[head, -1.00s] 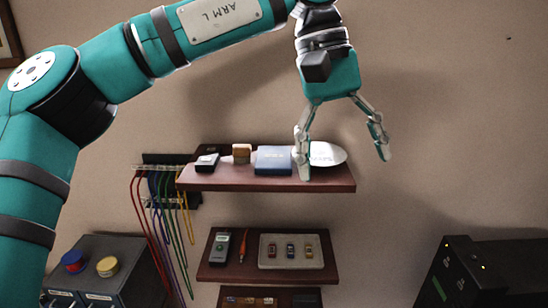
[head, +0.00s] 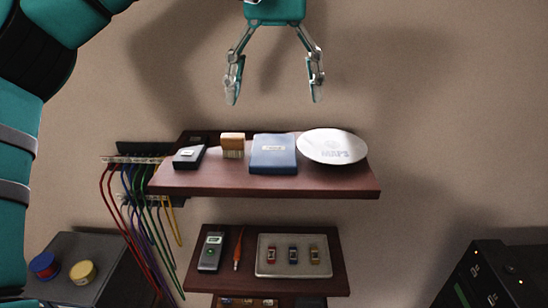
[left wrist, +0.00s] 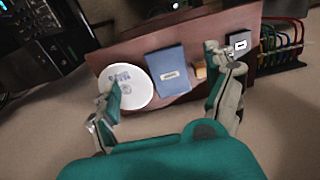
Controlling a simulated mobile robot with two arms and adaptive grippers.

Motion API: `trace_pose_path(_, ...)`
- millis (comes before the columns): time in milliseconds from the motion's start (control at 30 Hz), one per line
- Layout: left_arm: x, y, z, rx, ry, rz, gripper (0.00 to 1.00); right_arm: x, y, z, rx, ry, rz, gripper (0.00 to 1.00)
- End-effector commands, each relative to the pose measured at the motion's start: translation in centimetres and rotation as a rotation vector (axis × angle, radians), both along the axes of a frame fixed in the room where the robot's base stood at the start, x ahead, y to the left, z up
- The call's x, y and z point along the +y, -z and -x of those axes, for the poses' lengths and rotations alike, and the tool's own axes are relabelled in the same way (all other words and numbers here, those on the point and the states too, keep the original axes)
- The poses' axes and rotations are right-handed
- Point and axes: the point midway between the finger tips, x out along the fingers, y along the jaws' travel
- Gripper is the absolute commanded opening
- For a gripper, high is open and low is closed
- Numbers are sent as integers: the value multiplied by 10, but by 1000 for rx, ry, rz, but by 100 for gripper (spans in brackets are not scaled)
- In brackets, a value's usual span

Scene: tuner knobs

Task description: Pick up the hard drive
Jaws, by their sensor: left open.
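The top shelf (head: 320,185) holds a flat black box with a white label (head: 188,157) at its left end, which looks most like the hard drive. It also shows in the left wrist view (left wrist: 240,43), just beyond one fingertip. My left gripper (head: 275,99) is open and empty, pointing down above the shelf. In the head view it is over the blue labelled item, to the right of the black box and apart from everything. In the left wrist view its fingers (left wrist: 162,66) spread across the blue item. My right gripper is not in view.
Beside the black box stand a small tan block (head: 232,145), a blue flat item (head: 273,153) and a white round plate (head: 333,146). Coloured cables (head: 140,210) hang at left. A lower shelf (head: 215,278) carries a meter, a screwdriver and a tray (head: 292,256).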

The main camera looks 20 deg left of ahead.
Motion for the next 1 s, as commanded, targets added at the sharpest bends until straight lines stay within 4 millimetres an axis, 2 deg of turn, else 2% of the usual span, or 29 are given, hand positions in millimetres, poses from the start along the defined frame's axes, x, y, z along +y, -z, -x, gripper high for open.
trace_pose_path(33,1,17,-1,6,3,1,87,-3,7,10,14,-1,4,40)
trace_pose_path(100,0,31,0,6,3,1,87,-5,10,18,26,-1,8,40)
trace_pose_path(200,1,49,-1,5,1,2,87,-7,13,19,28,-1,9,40)
trace_pose_path(267,1,56,-1,4,0,1,87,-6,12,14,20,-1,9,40)
trace_pose_path(467,1,68,-1,1,-2,1,87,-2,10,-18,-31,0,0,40)
trace_pose_path(567,2,77,-2,4,-1,2,87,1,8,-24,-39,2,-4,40)
trace_pose_path(800,5,110,-4,4,0,1,87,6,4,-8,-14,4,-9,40)
trace_pose_path(1000,5,119,-4,1,-2,1,87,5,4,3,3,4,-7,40)
